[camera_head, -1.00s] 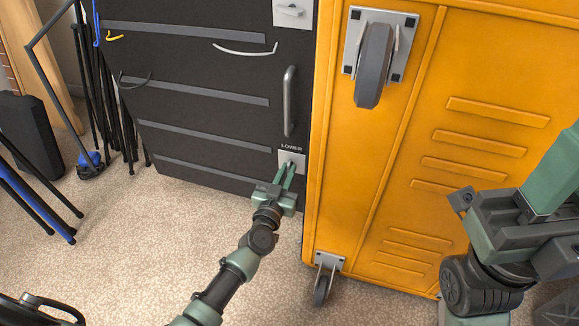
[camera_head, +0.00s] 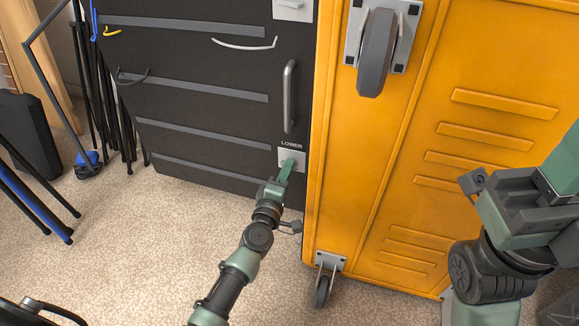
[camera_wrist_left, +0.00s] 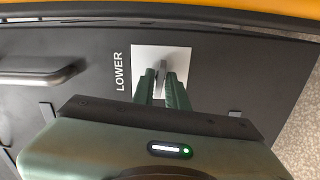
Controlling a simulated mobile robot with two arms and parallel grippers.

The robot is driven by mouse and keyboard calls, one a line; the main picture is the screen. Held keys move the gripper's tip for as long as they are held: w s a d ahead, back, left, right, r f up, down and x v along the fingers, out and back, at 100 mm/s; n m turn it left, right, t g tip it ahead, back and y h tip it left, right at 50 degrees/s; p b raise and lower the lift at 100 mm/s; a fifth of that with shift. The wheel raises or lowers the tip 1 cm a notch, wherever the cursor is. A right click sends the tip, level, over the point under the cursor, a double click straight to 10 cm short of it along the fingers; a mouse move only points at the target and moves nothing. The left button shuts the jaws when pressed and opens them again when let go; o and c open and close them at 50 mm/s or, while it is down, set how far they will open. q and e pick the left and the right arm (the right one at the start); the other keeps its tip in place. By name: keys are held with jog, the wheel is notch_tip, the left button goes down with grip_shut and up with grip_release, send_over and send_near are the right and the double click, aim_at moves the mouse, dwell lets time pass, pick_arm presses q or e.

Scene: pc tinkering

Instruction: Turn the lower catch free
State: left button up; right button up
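The lower catch (camera_wrist_left: 162,69) is a small grey tab on a pale square plate (camera_head: 287,155) under the word LOWER on the black panel (camera_head: 205,125). In the left wrist view its plate (camera_wrist_left: 181,60) shows around my fingertips. My left gripper (camera_head: 287,165) is at the catch, with one green finger on each side of the tab; the fingers look closed on it (camera_wrist_left: 162,80). In the head view the gripper hides most of the tab. My right gripper (camera_head: 478,187) is at the right, away from the catch; its finger opening cannot be made out.
A yellow ribbed cabinet (camera_head: 400,200) with casters stands close to the right of the black panel. A grey bar handle (camera_head: 290,97) is above the catch. Folded stands (camera_head: 88,160) are at the left.

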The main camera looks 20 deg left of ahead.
pick_arm(q)
jog(key=shift+o, duration=0.7)
jog(key=s, duration=0.6)
jog(key=shift+p, duration=0.4)
jog(key=shift+a, duration=0.1)
